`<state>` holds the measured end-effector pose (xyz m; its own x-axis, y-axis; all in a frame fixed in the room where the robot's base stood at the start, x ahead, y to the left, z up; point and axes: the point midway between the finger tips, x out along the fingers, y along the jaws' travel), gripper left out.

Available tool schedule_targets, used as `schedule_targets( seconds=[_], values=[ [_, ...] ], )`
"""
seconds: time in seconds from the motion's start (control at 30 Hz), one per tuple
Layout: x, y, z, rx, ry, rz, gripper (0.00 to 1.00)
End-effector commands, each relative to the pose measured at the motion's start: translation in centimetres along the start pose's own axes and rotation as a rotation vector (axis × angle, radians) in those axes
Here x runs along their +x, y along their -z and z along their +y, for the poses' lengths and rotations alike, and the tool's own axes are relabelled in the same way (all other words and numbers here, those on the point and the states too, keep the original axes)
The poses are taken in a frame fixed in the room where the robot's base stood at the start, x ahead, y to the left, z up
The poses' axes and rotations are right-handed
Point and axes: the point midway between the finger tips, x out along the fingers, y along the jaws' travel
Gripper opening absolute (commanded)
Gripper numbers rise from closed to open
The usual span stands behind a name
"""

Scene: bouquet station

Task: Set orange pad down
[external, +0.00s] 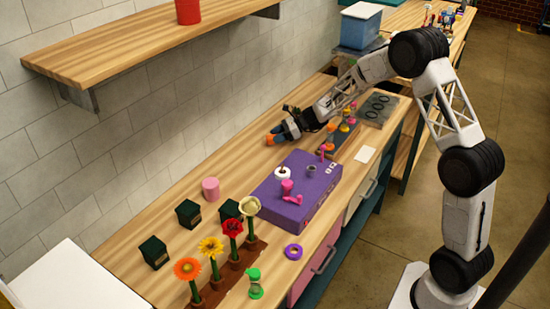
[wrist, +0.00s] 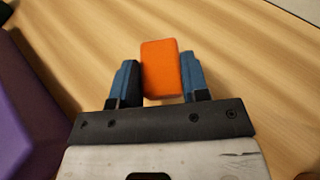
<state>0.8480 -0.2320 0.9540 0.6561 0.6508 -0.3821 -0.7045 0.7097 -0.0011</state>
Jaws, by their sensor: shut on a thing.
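The orange pad (wrist: 161,70) is a small block with rounded edges, held between the two blue fingers of my gripper (wrist: 160,80) in the wrist view. In the external view the pad (external: 270,140) shows as a small orange spot at the fingertips of my gripper (external: 276,135). My gripper is low over the wooden bench, near the wall side, beyond the purple box. I cannot tell whether the pad touches the bench top.
The purple box (external: 270,205) with small items on it stands nearby; its side (wrist: 25,110) shows at the wrist view's left. A dark tray (external: 335,143) of coloured pieces lies right of the gripper. Bare wooden bench (external: 235,155) lies around the pad. A shelf (external: 150,40) hangs above.

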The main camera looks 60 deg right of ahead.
Motion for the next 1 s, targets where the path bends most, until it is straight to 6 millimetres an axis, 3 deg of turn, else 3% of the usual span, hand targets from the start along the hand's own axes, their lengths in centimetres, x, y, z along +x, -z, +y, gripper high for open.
schedule_targets(
  seconds=[0.2,0.67,0.7,0.8,0.83,1.0],
  values=[
    [0.7,1.7,0.0,0.0,0.0,0.0,0.19],
    [0.9,2.1,0.0,0.0,0.0,0.0,0.19],
    [0.8,2.0,0.0,-0.001,0.0,0.0,0.48],
    [0.8,2.0,0.0,-0.001,0.0,0.0,0.63],
    [0.8,2.0,0.0,0.0,0.0,0.0,0.67],
    [0.8,2.0,0.0,0.0,0.0,0.0,0.67]
  ],
)
